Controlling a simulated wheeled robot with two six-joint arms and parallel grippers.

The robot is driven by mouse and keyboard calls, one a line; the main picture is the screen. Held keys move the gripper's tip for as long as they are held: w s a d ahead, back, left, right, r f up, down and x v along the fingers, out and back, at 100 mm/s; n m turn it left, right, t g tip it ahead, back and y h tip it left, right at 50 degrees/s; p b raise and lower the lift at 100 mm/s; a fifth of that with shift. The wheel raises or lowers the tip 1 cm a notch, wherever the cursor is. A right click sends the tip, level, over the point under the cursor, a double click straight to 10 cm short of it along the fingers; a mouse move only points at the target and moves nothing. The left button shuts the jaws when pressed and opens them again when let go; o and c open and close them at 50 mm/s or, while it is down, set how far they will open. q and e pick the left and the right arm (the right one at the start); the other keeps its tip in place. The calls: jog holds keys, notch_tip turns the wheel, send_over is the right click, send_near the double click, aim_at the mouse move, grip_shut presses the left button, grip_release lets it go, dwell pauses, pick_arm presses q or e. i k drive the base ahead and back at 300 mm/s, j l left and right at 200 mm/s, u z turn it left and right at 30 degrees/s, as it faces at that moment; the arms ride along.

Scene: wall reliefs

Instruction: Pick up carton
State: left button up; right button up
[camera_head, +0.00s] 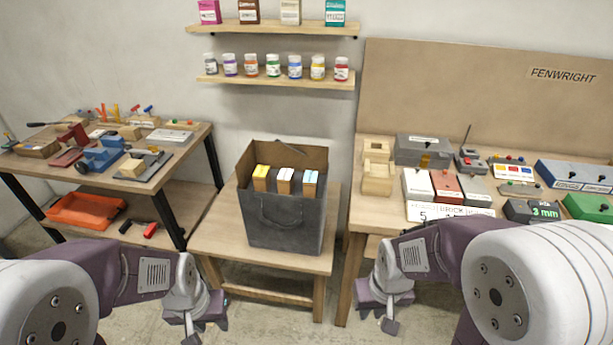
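Three small cartons stand side by side in an open dark grey bag (285,225) on a low wooden table: a yellow-and-white carton (261,178), a white carton with a dark mark (284,180) and a white-and-blue carton (309,183). Only their upper parts show; the bag's front hides the rest. More cartons stand on the upper wall shelf, such as a pink carton (209,11) and a teal carton (335,12). My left gripper (203,327) is low, in front of the bag and to its left. My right gripper (380,316) is low and to its right. Neither touches a carton; their finger openings are unclear.
The lower shelf (277,80) holds several small jars. A workbench (190,145) with tools stands left, with an orange tray (83,211) below. A right-hand table (365,213) carries boxes and blocks before a brown board (480,90). The bag's table (225,235) has bare margins.

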aim_at(285, 178)
jog(key=i+l, duration=0.1)
jog(key=i, duration=0.4)
jog(key=i+u, duration=0.1)
jog(key=i, duration=0.4)
